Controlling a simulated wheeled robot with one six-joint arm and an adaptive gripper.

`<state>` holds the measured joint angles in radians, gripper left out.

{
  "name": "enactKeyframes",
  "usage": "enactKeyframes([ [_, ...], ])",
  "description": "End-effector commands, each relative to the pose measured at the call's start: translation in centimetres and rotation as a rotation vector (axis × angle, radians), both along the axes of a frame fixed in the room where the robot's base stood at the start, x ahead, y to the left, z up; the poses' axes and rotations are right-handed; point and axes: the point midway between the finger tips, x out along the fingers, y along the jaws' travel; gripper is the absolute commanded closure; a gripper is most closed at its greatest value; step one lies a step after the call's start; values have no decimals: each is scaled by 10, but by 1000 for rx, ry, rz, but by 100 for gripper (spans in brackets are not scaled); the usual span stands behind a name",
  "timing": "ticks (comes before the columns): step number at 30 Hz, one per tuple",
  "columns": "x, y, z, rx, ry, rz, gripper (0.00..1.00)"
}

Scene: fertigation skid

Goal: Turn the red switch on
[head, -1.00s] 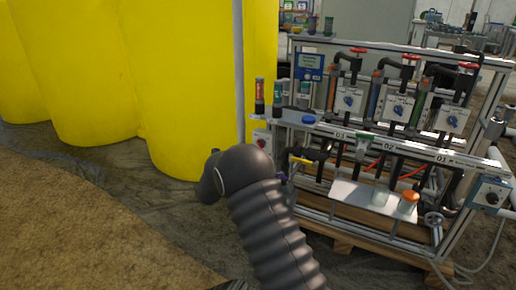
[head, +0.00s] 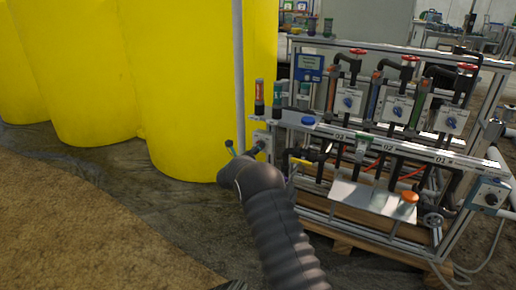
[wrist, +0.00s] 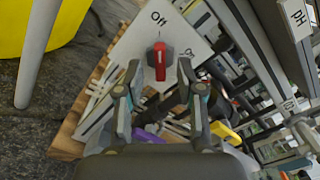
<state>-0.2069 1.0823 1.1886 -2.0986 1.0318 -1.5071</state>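The red switch (wrist: 160,61) shows in the wrist view on the face of a pale grey box (wrist: 186,42). The word "Off" is printed on that face above it. The switch's bar points roughly up and down in the picture. My gripper (wrist: 158,78) is open, with one finger on each side of the lower part of the switch in the picture; I cannot tell whether they touch it. In the head view my gripper (head: 246,149) is at the left end of the skid, and the switch is hidden behind it. Only part of the box (head: 262,137) shows there.
The skid frame (head: 400,149) with pipes, valves and blue-knobbed boxes stands to the right. Yellow tanks (head: 185,80) and a grey upright pole (head: 239,70) stand close on the left. A yellow handle (wrist: 224,132) is near the right finger. Open floor lies at the left front.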

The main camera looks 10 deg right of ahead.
Motion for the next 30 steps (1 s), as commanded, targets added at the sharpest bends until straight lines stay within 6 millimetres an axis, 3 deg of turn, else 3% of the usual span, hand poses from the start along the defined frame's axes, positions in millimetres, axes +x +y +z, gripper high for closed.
enactKeyframes([
  [6, 12, -8, 0, 0, 0, 0, 62],
  [15, 13, -9, 0, 0, 0, 0, 62],
  [20, 13, -9, 0, 0, 0, 0, 100],
  [30, 13, -9, -1, 11, -8, 0, 100],
])
